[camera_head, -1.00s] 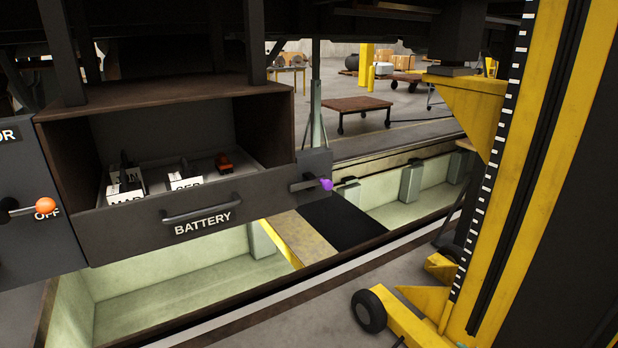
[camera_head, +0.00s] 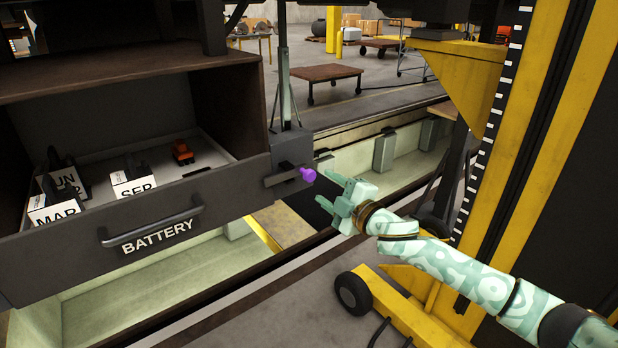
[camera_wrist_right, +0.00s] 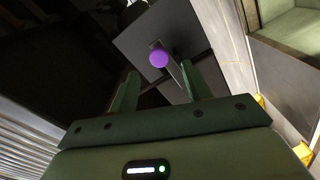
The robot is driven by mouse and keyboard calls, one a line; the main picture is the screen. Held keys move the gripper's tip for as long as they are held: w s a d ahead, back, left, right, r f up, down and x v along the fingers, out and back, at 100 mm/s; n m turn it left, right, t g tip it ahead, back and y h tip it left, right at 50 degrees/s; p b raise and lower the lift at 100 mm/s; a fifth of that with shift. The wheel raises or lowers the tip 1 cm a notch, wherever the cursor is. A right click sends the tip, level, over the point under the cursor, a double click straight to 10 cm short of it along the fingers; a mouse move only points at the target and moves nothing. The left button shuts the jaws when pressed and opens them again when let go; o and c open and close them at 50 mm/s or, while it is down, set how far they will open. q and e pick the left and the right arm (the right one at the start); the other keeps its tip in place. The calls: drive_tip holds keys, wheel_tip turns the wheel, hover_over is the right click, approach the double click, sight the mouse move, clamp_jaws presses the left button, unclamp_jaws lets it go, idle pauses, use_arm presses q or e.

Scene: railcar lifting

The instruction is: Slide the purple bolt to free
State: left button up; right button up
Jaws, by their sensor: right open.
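The purple bolt (camera_head: 308,175) is a small purple knob at the end of a dark bar on the right end of the dark drawer front marked BATTERY (camera_head: 150,240). My right gripper (camera_head: 333,192) is just right of the knob, open and apart from it. In the right wrist view the purple knob (camera_wrist_right: 159,57) appears ahead, beyond and between the two fingers (camera_wrist_right: 160,90), with nothing held. My left gripper is not in view.
The open drawer holds white tagged items (camera_head: 132,180) and a small red-orange object (camera_head: 183,152). A yellow lifting jack (camera_head: 470,80) with wheels stands at the right. A pit with pale green walls (camera_head: 170,275) lies below the drawer.

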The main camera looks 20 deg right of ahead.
sight(312, 177)
drive_tip(key=b+x, duration=0.1)
drive_tip(key=x, duration=0.6)
drive_tip(key=shift+w+f, duration=0.1)
clamp_jaws()
